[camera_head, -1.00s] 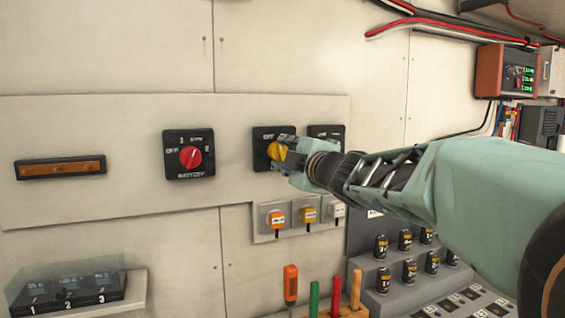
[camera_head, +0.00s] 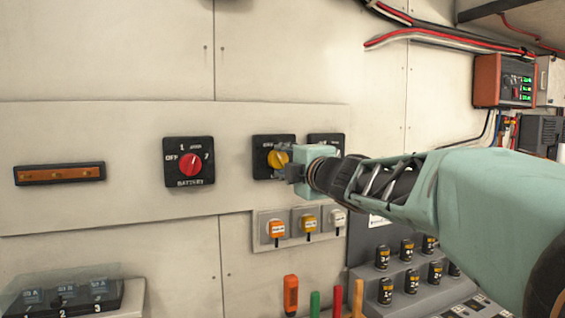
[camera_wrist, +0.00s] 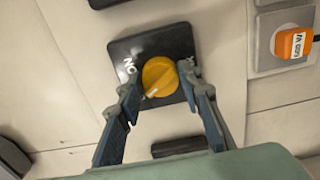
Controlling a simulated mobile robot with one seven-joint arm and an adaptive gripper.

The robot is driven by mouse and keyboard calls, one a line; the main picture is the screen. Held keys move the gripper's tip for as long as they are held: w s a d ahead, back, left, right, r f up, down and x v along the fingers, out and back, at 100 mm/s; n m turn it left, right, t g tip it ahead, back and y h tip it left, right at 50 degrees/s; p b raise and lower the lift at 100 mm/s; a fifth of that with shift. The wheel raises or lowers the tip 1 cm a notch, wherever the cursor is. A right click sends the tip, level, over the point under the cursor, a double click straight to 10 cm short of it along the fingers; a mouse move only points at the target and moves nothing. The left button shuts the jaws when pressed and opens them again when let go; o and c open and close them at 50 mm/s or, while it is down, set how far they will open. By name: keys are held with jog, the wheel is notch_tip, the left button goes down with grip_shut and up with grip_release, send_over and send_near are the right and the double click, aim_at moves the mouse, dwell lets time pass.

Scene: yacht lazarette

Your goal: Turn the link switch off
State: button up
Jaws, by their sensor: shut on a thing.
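The link switch is a yellow round knob (camera_head: 277,159) on a black square plate (camera_head: 268,143) on the wall panel. In the wrist view the knob (camera_wrist: 160,77) sits between my two fingers, with a pale pointer mark towards its lower left, near the letters "NO" read at an angle. The plate (camera_wrist: 135,45) shows around it. My gripper (camera_wrist: 157,88) is shut on the knob, one finger at each side. In the head view my gripper (camera_head: 287,164) covers the knob's right side and part of the plate's lettering.
A red battery switch (camera_head: 190,164) is to the left. Another dark plate (camera_head: 326,140) is just right, partly hidden by my arm. The wall between is flat and clear.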

jog(key=o, duration=1.2)
jog(key=shift+c, duration=0.2)
jog(key=shift+r, duration=0.1)
